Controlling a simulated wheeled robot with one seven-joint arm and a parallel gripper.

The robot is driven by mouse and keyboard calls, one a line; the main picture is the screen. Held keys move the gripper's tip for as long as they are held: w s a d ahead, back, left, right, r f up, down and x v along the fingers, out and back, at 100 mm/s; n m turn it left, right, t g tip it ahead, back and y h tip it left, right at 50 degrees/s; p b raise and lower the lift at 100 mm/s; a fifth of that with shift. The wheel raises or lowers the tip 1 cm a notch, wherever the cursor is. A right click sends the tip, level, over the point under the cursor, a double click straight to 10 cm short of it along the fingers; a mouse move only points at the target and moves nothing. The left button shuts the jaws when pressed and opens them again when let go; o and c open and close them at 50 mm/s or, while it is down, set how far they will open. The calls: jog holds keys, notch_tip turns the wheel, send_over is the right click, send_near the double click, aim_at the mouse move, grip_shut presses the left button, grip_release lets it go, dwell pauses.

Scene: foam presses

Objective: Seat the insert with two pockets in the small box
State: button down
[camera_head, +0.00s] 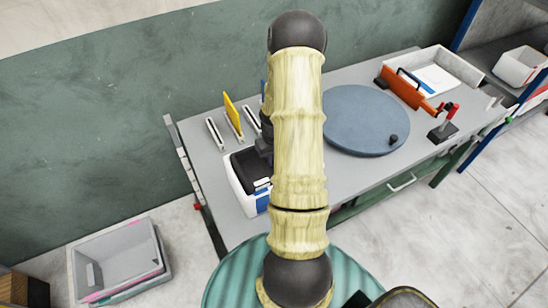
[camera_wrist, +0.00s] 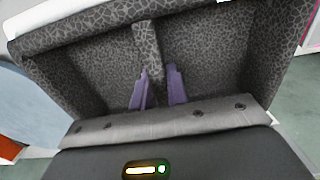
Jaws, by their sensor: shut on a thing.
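The insert (camera_wrist: 200,55) is dark grey speckled foam with two pockets side by side and a divider between them. In the wrist view my gripper (camera_wrist: 158,78) has its two purple fingers on either side of the divider, shut on it. In the head view the dark insert (camera_head: 245,163) shows at the mouth of the small white box (camera_head: 240,190), which has a blue patch on its front. White edges of the box (camera_wrist: 70,11) show beyond the insert in the wrist view. My arm hides the right part of both. How deep the insert sits cannot be told.
On the grey table (camera_head: 200,120), slotted holders with an upright yellow panel (camera_head: 232,113) stand behind the box. A round blue-grey disc (camera_head: 362,120) lies to the right, with an orange tool (camera_head: 405,92) and a white tray (camera_head: 450,67) beyond. A grey bin (camera_head: 115,262) stands on the floor.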

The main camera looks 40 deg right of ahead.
jog(key=shift+f+b, duration=2.7)
jog(key=shift+f, duration=1.2)
jog(key=c, duration=1.3)
grip_release()
jog(key=shift+r, duration=0.15)
notch_tip(320, 180, up, 17)
jog(key=shift+r+b, duration=0.1)
jog(key=shift+b, duration=0.85)
jog(key=shift+a, duration=0.1)
